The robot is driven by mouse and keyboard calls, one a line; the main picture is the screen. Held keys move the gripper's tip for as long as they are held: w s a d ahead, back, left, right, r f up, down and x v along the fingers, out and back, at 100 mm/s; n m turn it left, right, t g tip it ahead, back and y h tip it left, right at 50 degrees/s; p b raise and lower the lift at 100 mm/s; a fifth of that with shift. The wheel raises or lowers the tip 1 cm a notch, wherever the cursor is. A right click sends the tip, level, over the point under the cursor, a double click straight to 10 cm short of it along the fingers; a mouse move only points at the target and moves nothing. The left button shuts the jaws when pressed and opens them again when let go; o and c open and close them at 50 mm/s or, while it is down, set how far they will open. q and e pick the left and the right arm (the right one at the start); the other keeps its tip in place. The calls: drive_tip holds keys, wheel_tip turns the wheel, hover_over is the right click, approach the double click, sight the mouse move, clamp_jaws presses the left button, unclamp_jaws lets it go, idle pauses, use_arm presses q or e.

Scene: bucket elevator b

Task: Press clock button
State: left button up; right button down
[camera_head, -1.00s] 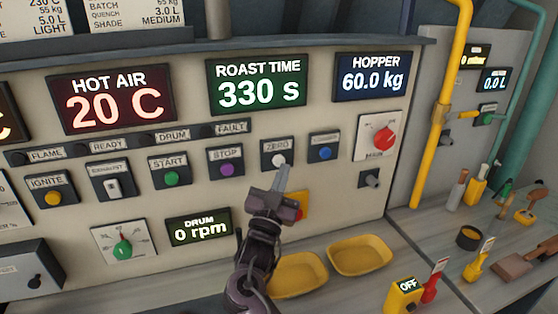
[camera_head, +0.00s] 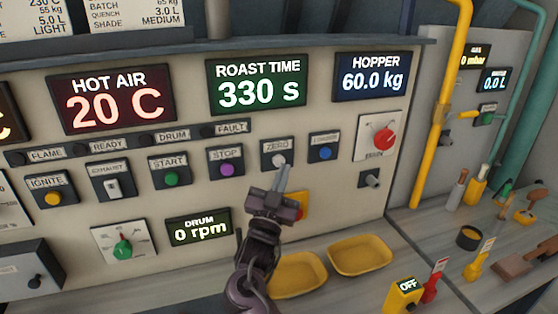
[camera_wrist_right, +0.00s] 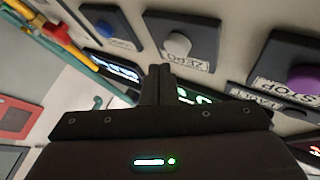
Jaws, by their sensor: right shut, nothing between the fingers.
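The white ZERO button (camera_head: 279,161) sits on a dark square plate below the green ROAST TIME display (camera_head: 258,83), which reads 330 s. The button also shows in the right wrist view (camera_wrist_right: 178,44). No label reading "clock" is legible. My right gripper (camera_head: 284,169) is shut and empty, its fingertips pointing up just under the white button. In the right wrist view the closed fingertips (camera_wrist_right: 160,70) appear just below and left of it. Whether they touch the button cannot be told. My left gripper is out of view.
The purple STOP button (camera_head: 227,169) is left of ZERO, and a blue button (camera_head: 325,153) is right of it. A red knob (camera_head: 384,138) is farther right. Two yellow trays (camera_head: 360,257) lie on the counter below, near an OFF box (camera_head: 405,293).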

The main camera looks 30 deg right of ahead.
drive_tip(key=shift+w, duration=0.2)
drive_tip(key=shift+w+d, duration=0.1)
drive_tip(key=shift+w, duration=0.2)
drive_tip(key=shift+w+d+b, duration=0.1)
drive_tip(key=shift+w+b, duration=0.3)
drive_tip(key=shift+b, duration=0.1)
idle(0.8)
drive_tip(key=shift+s, duration=0.1)
drive_tip(key=shift+s+a+p, duration=0.25)
drive_tip(key=shift+s+p, duration=0.1)
drive_tip(key=shift+s, duration=0.5)
drive_tip(key=s+p, duration=0.1)
drive_tip(key=s, duration=0.2)
drive_tip(key=s+a+p, duration=0.1)
drive_tip(key=s, duration=0.1)
drive_tip(key=shift+s+a, duration=0.15)
drive_tip(key=shift+s, duration=0.25)
